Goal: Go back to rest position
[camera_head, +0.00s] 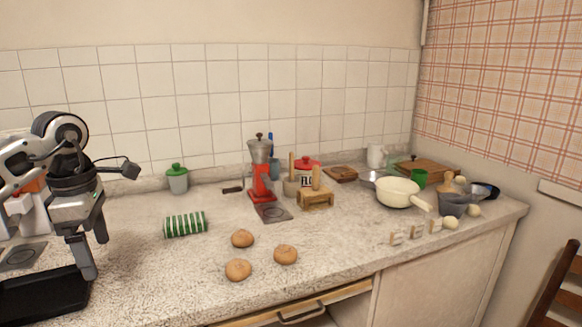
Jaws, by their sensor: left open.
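My left gripper (95,257) is at the left side of the head view, raised at the left part of the counter. Its fingers point down and are apart, with nothing seen between them. It is above or beside a black tray (45,298) at the lower left; the exact gap is unclear. My right gripper is not in view.
The counter (150,275) holds several round buns (238,270), a green-striped roll (185,225), a red coffee grinder (262,180), a lidded green-topped jar (177,179) and a cream pan (397,192). A drawer front (300,310) runs below.

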